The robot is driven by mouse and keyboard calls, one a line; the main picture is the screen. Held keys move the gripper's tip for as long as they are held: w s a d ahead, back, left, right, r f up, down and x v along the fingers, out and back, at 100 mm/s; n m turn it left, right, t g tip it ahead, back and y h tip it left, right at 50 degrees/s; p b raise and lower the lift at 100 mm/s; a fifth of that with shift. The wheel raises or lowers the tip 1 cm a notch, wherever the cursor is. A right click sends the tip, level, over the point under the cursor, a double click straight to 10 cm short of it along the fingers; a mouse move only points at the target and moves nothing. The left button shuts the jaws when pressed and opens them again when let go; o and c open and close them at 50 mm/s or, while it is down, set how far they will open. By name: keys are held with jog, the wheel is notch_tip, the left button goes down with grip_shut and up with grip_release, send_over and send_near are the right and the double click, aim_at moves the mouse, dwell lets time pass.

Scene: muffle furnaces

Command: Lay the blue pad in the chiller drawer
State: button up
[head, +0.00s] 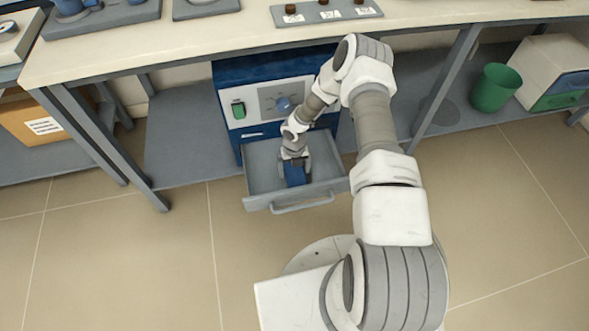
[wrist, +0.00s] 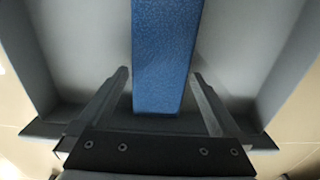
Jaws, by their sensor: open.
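The blue pad (wrist: 165,55) lies inside the open grey drawer (head: 258,180) of the blue chiller unit (head: 250,72). In the head view the pad (head: 296,175) shows near the middle of the drawer, partly covered by my wrist. My gripper (wrist: 160,85) is open, with one finger on each side of the pad and a gap showing to each finger. In the head view my gripper (head: 294,168) is down in the drawer. The wrist view shows the drawer's side walls (wrist: 25,50) and its front edge. Whether the pad rests fully on the drawer floor is hard to tell.
The drawer's handle (head: 303,203) faces the floor area in front. The bench top (head: 190,42) overhangs the chiller, with metal legs (head: 120,160) at the sides. A green bin (head: 495,88) and a white box (head: 550,65) stand on the lower shelf at right. A cardboard box (head: 35,120) is at left.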

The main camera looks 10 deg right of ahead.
aim_at(295, 172)
notch_tip(295, 172, up, 12)
jog(key=p, duration=0.5)
jog(key=shift+r, duration=0.15)
dwell(0.3)
